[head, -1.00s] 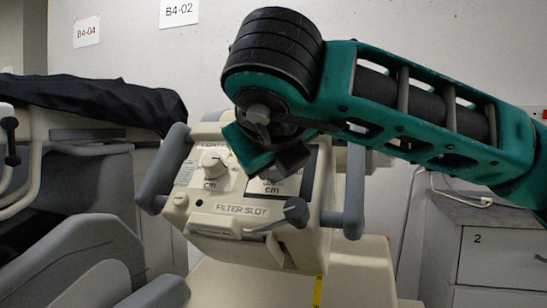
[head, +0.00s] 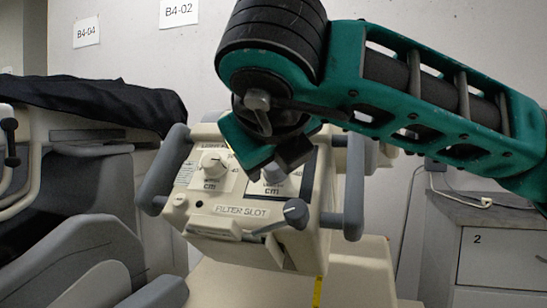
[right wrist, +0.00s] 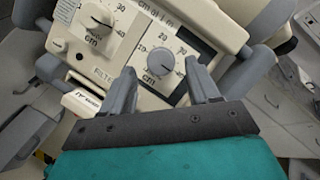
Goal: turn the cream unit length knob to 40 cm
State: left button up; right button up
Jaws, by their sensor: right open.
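The cream unit (head: 260,225) has two dials marked in cm on its sloped face. The left dial has a cream knob (head: 213,163), also in the right wrist view (right wrist: 97,18); its blurred upper label seems to begin with "LENG". The right dial has a grey knob (right wrist: 160,61) with numbers from 10 to 40 around it; in the head view it is partly covered by my gripper. Its exact setting is hard to read. My right gripper (right wrist: 160,69) is open, its fingers on either side of the grey knob; I cannot tell whether they touch it. My left gripper is not in view.
Grey handles (head: 166,168) (head: 354,187) flank the unit. A grey-knobbed lever (head: 296,212) sticks out below the dials beside the filter slot label. A draped black cover (head: 95,97) lies at left, and a drawer cabinet (head: 495,245) stands at right.

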pick_arm(q)
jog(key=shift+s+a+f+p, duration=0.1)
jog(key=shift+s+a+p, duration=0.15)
jog(key=shift+p, duration=0.2)
pick_arm(e)
jog(key=v, duration=1.1)
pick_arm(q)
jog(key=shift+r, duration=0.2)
pick_arm(e)
jog(key=shift+f, duration=0.1)
